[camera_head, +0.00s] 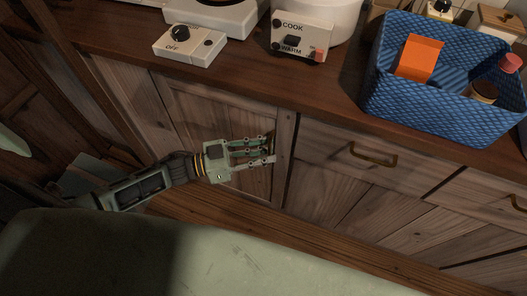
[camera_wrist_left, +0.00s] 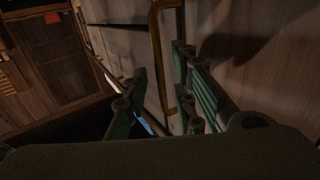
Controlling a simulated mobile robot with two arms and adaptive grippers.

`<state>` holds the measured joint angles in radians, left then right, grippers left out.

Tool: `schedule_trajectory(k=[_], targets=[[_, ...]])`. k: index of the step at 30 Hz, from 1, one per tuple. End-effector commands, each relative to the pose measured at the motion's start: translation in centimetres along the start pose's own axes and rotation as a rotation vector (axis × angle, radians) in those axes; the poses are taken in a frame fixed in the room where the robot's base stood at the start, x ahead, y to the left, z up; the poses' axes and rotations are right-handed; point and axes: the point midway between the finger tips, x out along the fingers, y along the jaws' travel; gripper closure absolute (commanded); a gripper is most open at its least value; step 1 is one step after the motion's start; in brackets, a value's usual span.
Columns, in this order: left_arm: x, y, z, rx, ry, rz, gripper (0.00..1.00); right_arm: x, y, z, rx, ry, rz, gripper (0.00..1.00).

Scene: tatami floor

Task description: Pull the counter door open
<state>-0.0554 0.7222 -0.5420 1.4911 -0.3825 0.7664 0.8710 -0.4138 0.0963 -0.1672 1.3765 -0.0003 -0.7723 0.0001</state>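The counter door (camera_head: 200,112) is a wooden panel in the counter front, left of the drawers. It looks flush with the counter, with no gap that I can make out. Its brass handle (camera_wrist_left: 157,50) runs upright in the left wrist view, but in the head view my fingers mostly hide it. My left gripper (camera_head: 268,151) is at the door's right side, at the handle. In the left wrist view its fingers (camera_wrist_left: 160,88) are apart, with the handle's lower part between them. I cannot tell whether they touch it. My right gripper is not in view.
A blue basket (camera_head: 440,108) with an orange box (camera_head: 419,58) stands on the countertop, beside a cooker with COOK and WARM labels (camera_head: 302,40) and a small switch box (camera_head: 189,43). A drawer with a brass handle (camera_head: 373,158) is right of the door. A pale green surface (camera_head: 240,255) fills the foreground.

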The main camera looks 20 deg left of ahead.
Motion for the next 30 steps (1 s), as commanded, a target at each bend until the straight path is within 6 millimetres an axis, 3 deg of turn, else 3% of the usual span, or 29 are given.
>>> schedule_trajectory(k=[4, 12, 30], targets=[[-0.02, 0.00, 0.02, 0.000, 0.000, 0.000, 0.77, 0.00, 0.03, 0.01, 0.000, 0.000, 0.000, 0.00], [-0.04, 0.00, 0.03, 0.000, 0.000, -0.001, 1.00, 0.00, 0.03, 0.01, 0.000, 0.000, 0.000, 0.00], [-0.20, 0.20, 0.05, -0.001, -0.001, 0.006, 1.00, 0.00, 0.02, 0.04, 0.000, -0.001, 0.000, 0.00]])
